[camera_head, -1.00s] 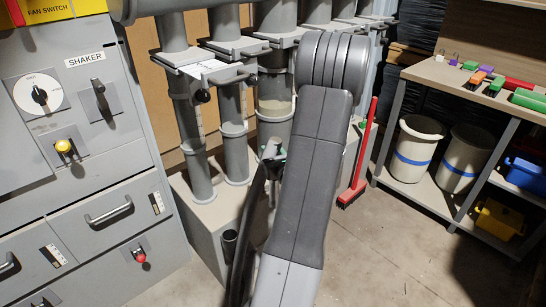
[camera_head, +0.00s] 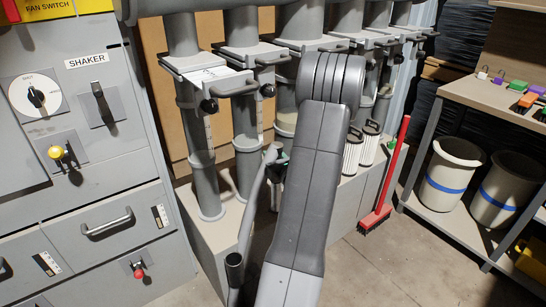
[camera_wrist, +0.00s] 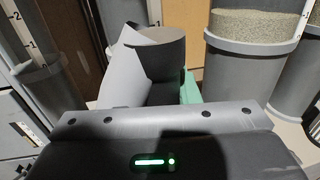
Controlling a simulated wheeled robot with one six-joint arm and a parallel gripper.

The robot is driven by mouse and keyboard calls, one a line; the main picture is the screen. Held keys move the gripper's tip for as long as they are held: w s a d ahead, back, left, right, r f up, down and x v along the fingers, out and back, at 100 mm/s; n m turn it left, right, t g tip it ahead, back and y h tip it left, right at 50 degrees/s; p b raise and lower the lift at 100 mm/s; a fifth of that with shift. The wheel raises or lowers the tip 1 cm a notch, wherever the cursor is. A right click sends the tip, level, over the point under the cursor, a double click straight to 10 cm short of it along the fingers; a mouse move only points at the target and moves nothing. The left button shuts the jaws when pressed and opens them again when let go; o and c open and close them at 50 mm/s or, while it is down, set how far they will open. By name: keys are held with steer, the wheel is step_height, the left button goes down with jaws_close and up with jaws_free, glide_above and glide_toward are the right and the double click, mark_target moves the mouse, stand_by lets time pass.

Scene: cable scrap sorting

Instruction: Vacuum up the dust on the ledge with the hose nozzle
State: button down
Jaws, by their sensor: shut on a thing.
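My gripper (camera_head: 279,165) is mostly hidden behind my grey arm in the head view. It is shut on the hose nozzle (camera_head: 271,154), a grey tube end whose hose (camera_head: 248,205) hangs down left of my arm. In the wrist view the grey round nozzle (camera_wrist: 158,48) sits between the jaws, beside a green pad (camera_wrist: 190,88). The ledge (camera_head: 204,236) is the grey top of the low block under the vertical pipes. The nozzle appears in front of the pipes; its distance from the ledge is unclear. I cannot make out dust there.
Grey vertical pipes (camera_head: 245,130) stand close behind the gripper; one clear jar (camera_wrist: 258,25) holds grains. A grey control cabinet (camera_head: 75,150) is at left. A red broom (camera_head: 385,185) leans right of the block. A bench (camera_head: 470,95) with bins (camera_head: 452,170) is at right. Floor between is clear.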

steer(key=shift+w+d+f+b, duration=0.2)
steer(key=shift+w+f+b, duration=0.6)
steer(key=shift+w+f, duration=0.7)
steer(key=shift+r, duration=0.2)
